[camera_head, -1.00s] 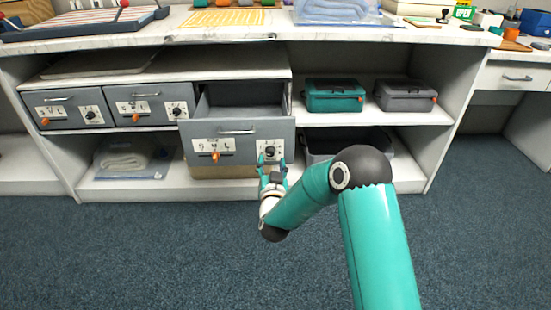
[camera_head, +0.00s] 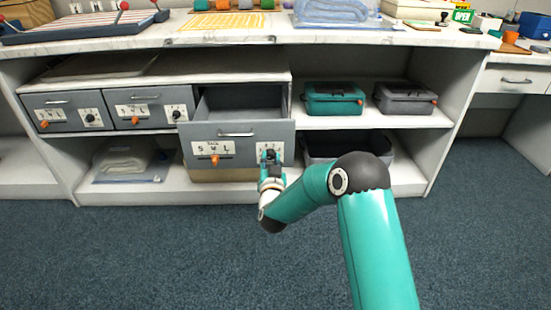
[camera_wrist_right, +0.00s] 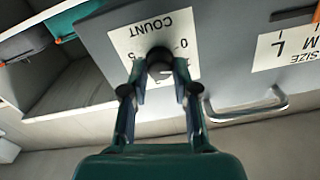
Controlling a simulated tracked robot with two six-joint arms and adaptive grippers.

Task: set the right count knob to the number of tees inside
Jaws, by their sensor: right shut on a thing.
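The pulled-out right drawer (camera_head: 237,132) is grey, and its visible inside is bare. Its black count knob (camera_wrist_right: 159,60) sits on a white plate (camera_wrist_right: 135,40) marked COUNT, with a 0 and a 5 readable. My right gripper (camera_wrist_right: 161,72) has its fingers on either side of this knob and is shut on it. In the head view my right gripper (camera_head: 270,168) covers most of the knob at the drawer's right side. My left gripper is out of view. No tees show.
Two shut drawers (camera_head: 60,98) with their own knobs stand to the left. A teal case (camera_head: 334,100) and a grey case (camera_head: 404,100) sit on the right shelf. The drawer handle (camera_wrist_right: 246,112) is close beside my right fingers.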

